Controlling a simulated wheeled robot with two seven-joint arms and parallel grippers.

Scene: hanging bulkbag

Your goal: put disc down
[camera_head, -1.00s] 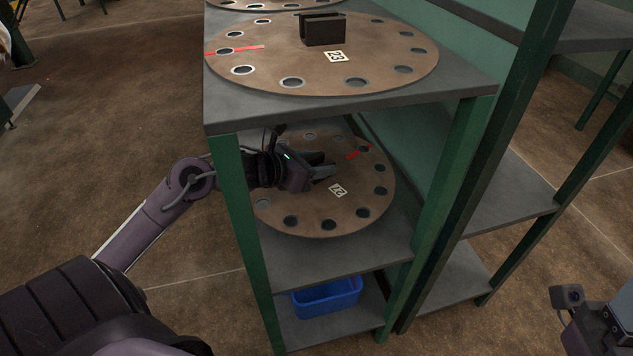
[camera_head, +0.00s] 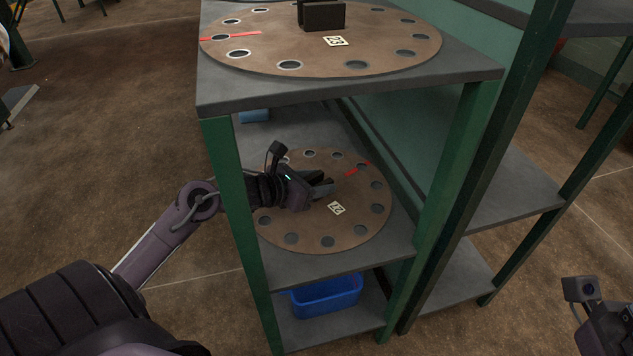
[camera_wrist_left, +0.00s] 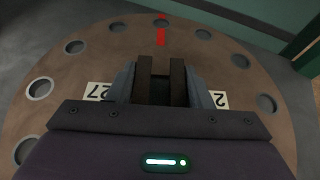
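A brown round disc (camera_head: 330,237) with a ring of holes, a red stripe and a white number label lies level at the middle shelf (camera_head: 345,263) of the green-legged rack. I cannot tell whether it rests fully on the shelf or hovers just above it. My left gripper (camera_head: 325,188) reaches in from the left over the disc's middle. In the left wrist view, its grey fingers (camera_wrist_left: 163,88) stand on both sides of the disc's dark handle (camera_wrist_left: 159,68) and appear closed on it. My right gripper (camera_head: 598,325) shows partly at the lower right; its fingers are unclear.
The top shelf (camera_head: 360,88) carries another brown disc (camera_head: 290,50) with a dark handle (camera_head: 323,16), above my left arm. A green leg (camera_head: 238,215) stands close to my left forearm. A blue bin (camera_head: 328,297) sits on the bottom shelf. A blue object (camera_head: 254,116) lies farther back.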

